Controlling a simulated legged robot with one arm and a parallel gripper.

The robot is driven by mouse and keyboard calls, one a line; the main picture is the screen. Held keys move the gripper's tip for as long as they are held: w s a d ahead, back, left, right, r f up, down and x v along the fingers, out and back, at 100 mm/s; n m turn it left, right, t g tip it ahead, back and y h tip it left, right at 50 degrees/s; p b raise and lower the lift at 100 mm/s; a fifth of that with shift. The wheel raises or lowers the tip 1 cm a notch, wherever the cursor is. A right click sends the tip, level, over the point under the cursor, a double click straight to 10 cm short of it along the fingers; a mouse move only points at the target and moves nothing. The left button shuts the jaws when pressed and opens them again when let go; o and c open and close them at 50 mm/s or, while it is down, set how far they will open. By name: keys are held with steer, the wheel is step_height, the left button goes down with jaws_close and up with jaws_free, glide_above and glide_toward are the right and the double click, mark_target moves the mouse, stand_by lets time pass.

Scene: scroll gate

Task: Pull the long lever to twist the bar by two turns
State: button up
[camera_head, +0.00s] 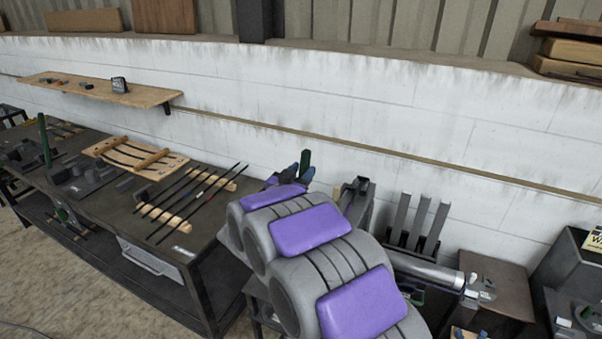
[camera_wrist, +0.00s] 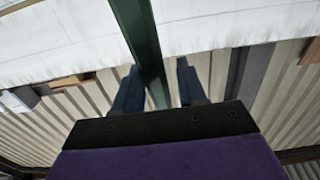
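A long dark green lever (camera_wrist: 140,40) runs from the top of the wrist view down between my fingers. Its green end (camera_head: 305,158) shows just beyond my gripper in the head view. My gripper (camera_wrist: 159,68) is open, with one blue finger on each side of the lever. The left fingertip looks close to the lever; a gap shows on the right. Whether they touch, I cannot tell. In the head view my gripper (camera_head: 290,174) is partly hidden behind my purple and grey arm, which also covers the lever's lower part. I cannot make out the bar to be twisted.
A dark workbench (camera_head: 110,222) with rods and a wooden rack (camera_head: 136,158) stands at the left. A wooden shelf (camera_head: 100,89) is on the white wall behind. A machine with a silver cylinder (camera_head: 430,270) and dark upright plates stands right of my arm.

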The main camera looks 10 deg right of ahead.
steer(key=shift+d, duration=0.15)
jaws_close()
stand_by(0.4)
